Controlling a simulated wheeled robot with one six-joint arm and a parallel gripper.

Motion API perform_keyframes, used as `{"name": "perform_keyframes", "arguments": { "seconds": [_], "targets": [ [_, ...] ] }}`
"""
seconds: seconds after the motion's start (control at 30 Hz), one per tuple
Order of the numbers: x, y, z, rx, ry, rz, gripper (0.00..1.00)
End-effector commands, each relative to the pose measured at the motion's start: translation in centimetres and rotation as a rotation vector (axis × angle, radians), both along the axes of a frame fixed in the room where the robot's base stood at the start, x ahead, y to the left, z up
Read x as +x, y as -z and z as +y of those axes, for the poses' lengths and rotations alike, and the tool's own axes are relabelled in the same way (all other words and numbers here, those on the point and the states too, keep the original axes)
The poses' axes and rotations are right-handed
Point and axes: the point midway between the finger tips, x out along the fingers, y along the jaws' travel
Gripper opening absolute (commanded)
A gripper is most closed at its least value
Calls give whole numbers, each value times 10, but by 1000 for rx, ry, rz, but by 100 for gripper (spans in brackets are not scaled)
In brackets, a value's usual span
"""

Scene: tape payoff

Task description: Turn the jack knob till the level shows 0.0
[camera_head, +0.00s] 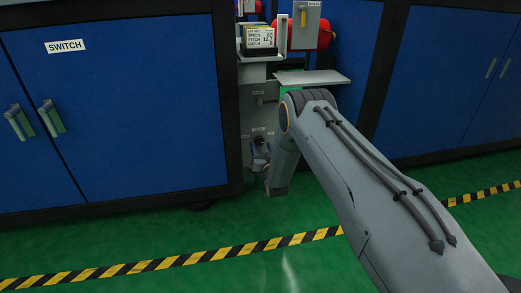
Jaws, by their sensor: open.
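A small display (260,38) with several lines of text stands on a shelf in the narrow gap between the blue cabinets. Its lines seem to read speed and pitch, but I cannot make out a level value. A dark round knob (258,140) shows low on the grey panel (247,112), just above my gripper. I cannot tell for sure that it is the jack knob. My arm hides the area to the right.
Blue cabinets stand left (120,110) and right (450,90) of the gap. A grey shelf plate (312,77) juts out above my gripper. A red cylinder (325,34) sits higher up. The green floor (110,245) is clear, crossed by a yellow-black stripe (180,259).

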Motion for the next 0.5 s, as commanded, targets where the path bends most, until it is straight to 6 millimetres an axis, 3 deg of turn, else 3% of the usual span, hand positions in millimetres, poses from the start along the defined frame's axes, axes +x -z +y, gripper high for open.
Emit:
{"name": "perform_keyframes", "arguments": {
  "seconds": [0.2,0.5],
  "targets": [
    [17,1,3,0,0,0,52],
    [19,0,3,0,0,1,52]
  ]
}}
